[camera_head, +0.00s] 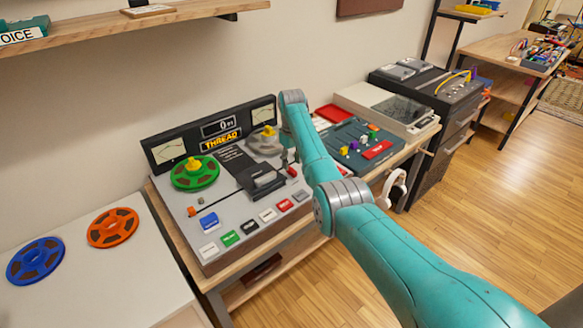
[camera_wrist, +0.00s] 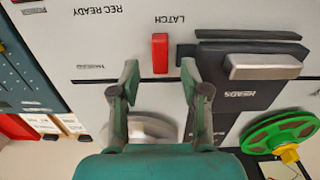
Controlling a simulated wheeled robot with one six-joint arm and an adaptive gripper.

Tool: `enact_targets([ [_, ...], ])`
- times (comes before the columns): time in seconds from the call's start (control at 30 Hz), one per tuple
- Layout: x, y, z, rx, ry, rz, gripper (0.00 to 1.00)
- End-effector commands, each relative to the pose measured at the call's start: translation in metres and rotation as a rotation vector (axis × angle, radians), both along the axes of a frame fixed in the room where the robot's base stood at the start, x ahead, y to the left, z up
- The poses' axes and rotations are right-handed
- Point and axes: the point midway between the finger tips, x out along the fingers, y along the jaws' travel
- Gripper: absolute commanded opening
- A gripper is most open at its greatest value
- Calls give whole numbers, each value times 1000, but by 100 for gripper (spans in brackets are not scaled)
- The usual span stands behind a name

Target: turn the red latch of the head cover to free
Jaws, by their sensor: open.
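The red latch (camera_wrist: 160,53) is a small upright red bar under the upside-down word LATCH in the wrist view. It also shows as a small red spot beside my gripper in the head view (camera_head: 292,172). The dark head cover (camera_wrist: 270,92), marked HEADS with a light grey bar, lies just right of the latch in the wrist view; in the head view it sits mid-deck (camera_head: 256,180). My gripper (camera_wrist: 160,72) is open and empty. Its fingertips lie to either side of the latch's lower end in the picture; I cannot tell whether they touch it.
The tape deck (camera_head: 205,228) carries a green reel (camera_head: 195,173) and several coloured buttons along its front. A mixer with a red pad (camera_head: 376,149) stands to its right. Blue (camera_head: 35,261) and orange (camera_head: 113,228) reels lie on the white table at left.

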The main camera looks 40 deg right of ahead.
Motion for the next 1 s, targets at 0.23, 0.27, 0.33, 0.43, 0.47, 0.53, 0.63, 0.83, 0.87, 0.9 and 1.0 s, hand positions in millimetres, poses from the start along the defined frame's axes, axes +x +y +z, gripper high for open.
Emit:
enact_targets([
  [0.23, 1, 0, 51, -1, -3, 0, 46],
  [0.27, 1, 0, 55, -1, -2, 0, 46],
  [0.33, 1, 0, 65, -1, -2, 0, 46],
  [0.43, 1, 0, 76, 0, -1, 0, 46],
  [0.47, 1, 0, 78, -1, -1, 0, 46],
  [0.53, 0, 0, 81, 0, -1, 1, 46],
  [0.63, 0, 0, 83, 0, 0, 1, 46],
  [0.83, 0, 0, 83, 0, 0, 0, 46],
  [0.87, 0, 0, 83, 0, 0, 0, 46],
  [0.9, 0, 0, 83, 0, 0, 0, 46],
  [1.0, 0, 0, 83, 0, 0, 0, 46],
])
